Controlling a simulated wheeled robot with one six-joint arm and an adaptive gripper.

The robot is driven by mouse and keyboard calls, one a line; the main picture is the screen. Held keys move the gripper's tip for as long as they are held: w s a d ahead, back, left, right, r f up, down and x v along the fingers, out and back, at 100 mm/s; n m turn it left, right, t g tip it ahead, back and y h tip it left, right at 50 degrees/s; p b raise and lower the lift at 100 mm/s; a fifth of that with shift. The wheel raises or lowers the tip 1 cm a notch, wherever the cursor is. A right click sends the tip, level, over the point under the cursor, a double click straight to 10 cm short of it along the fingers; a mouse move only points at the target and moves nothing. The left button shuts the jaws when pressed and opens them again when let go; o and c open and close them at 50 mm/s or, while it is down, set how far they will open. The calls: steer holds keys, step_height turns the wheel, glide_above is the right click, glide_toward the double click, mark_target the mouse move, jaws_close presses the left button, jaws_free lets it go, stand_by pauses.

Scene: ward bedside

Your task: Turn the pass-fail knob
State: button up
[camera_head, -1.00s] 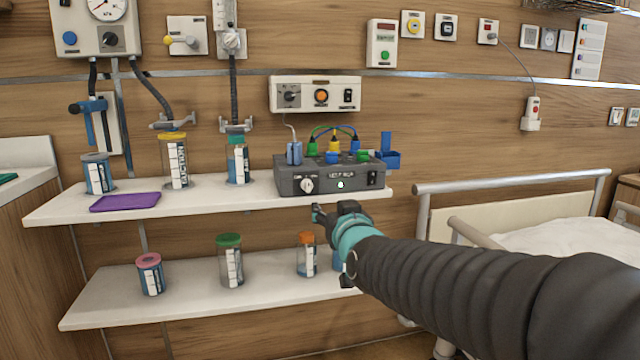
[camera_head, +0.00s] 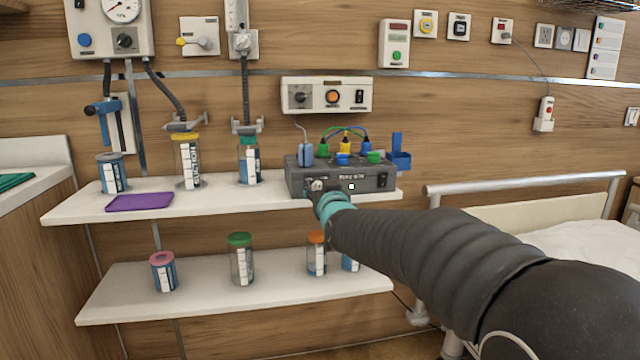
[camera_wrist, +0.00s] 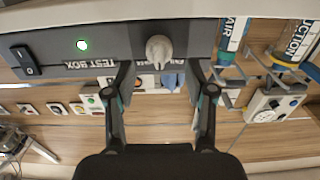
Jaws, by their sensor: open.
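The grey test box (camera_head: 376,179) stands on the upper shelf. Its pale knob (camera_wrist: 159,50) sticks out of the front face and shows in the wrist view between my fingers. In the head view my gripper (camera_head: 319,189) is in front of the left part of the box and covers most of the knob. My gripper (camera_wrist: 160,68) is open, with one finger on each side of the knob. I see a gap on both sides, and nothing is held. The lettering by the knob is too small to read.
A lit round lamp (camera_wrist: 82,45) and a black rocker switch (camera_wrist: 25,62) sit on the same face. Several coloured plugs stand on the box. Jars and a purple tray (camera_head: 139,202) are on the upper shelf (camera_head: 85,211). A bed rail (camera_head: 520,183) is at right.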

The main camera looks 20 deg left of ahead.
steer(key=shift+x, duration=0.85)
jaws_close()
